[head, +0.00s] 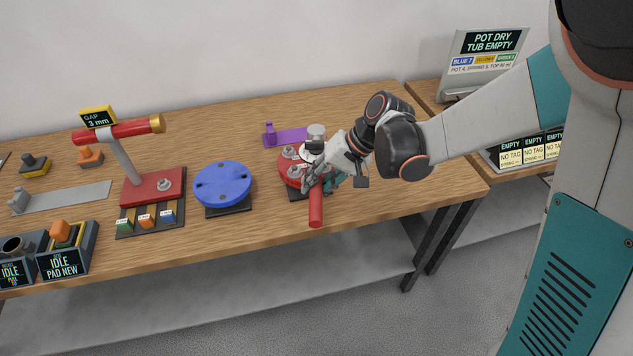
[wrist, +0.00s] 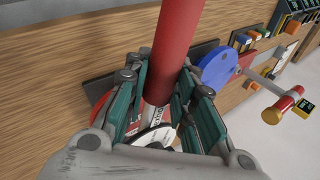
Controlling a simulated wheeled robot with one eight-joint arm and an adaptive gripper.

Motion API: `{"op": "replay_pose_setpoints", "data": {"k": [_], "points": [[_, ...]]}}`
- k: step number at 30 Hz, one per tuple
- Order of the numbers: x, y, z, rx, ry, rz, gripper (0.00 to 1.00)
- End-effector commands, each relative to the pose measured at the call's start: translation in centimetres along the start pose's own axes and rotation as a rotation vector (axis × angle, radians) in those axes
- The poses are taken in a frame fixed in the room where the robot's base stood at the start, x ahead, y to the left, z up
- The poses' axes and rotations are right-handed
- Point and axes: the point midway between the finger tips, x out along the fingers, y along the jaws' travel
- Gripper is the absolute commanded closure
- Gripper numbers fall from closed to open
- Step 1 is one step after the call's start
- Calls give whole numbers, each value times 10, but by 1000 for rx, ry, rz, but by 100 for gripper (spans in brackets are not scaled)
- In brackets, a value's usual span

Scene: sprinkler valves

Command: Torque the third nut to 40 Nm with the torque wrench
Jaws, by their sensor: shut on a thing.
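My gripper (head: 322,180) is shut on a red-handled bar, which I take to be the torque wrench (head: 316,209). The handle points toward the table's front edge. In the wrist view my gripper (wrist: 160,100) has its teal fingers on both sides of the red handle (wrist: 178,45). Beneath it is a red round flange (head: 288,166) with small grey nuts (head: 291,151) on top, on a dark base. My gripper and the wrench hide part of the flange. I cannot tell which nut the wrench head is on, nor read a torque value.
A blue disc (head: 222,184) stands left of the flange. Further left is a red stand (head: 153,187) with a gap display (head: 98,116). A side table with a sign (head: 489,50) is at the right.

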Motion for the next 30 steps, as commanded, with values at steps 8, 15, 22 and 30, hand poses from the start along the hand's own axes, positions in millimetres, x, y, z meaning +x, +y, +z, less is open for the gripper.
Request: {"op": "replay_pose_setpoints", "data": {"k": [8,15,22,30], "points": [[3,-5,0,19,14,1,100],[6,-9,-1,43,32,2,100],[10,-13,-1,67,48,3,100],[13,-18,-2,95,67,4,100]]}}
